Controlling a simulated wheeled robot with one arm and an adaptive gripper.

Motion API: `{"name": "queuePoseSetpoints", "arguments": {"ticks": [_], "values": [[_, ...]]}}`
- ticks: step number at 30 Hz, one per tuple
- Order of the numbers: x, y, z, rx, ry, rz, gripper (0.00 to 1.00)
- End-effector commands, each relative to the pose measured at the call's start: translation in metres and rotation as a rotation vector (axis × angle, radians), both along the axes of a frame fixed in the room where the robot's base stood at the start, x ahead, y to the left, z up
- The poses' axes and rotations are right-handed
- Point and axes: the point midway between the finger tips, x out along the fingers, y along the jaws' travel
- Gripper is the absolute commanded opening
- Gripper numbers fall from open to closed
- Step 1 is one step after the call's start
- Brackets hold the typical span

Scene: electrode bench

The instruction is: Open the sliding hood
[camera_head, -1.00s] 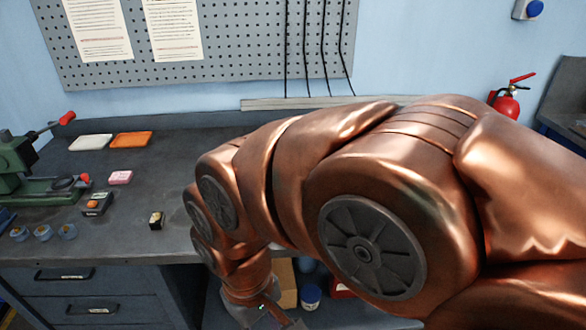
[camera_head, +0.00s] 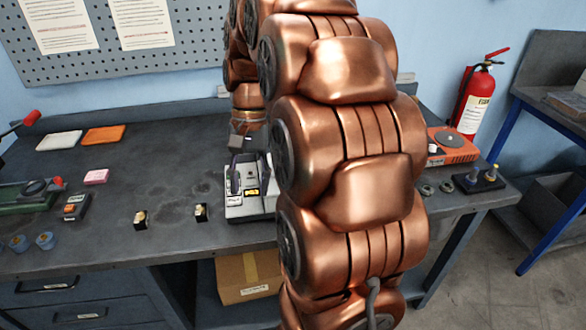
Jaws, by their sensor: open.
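A light grey bench instrument (camera_head: 262,208) stands on the workbench near the middle of the view, with a small yellow-lit display and dark upright parts. Its right side is hidden behind my copper arm. I cannot clearly make out the sliding hood or how far it is open. My gripper (camera_head: 241,143) is only partly seen, pointing down at the back of the instrument. It is open, and nothing shows in it. Whether it touches the instrument cannot be told.
Two small dark blocks (camera_head: 201,212) stand left of the instrument. A green press (camera_head: 28,195), a small meter (camera_head: 75,207) and white and orange trays (camera_head: 104,135) are farther left. An orange device (camera_head: 452,147) stands at the right, near the fire extinguisher (camera_head: 476,98).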

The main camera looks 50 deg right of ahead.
Motion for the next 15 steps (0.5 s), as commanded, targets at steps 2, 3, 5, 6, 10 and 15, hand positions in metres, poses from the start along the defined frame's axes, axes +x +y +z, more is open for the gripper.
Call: {"name": "queuePoseSetpoints", "arguments": {"ticks": [2,3,5,6,10,15], "values": [[0.01,-0.03,0.004,0.011,0.008,-0.099,0.49],[0.014,-0.044,0.005,0.019,0.014,-0.146,0.49],[0.017,-0.065,0.008,0.029,0.024,-0.216,0.49],[0.019,-0.08,0.008,0.035,0.03,-0.264,0.49],[0.02,-0.121,0.01,0.051,0.05,-0.393,0.49],[0.016,-0.158,0.01,0.063,0.064,-0.506,0.49]]}}
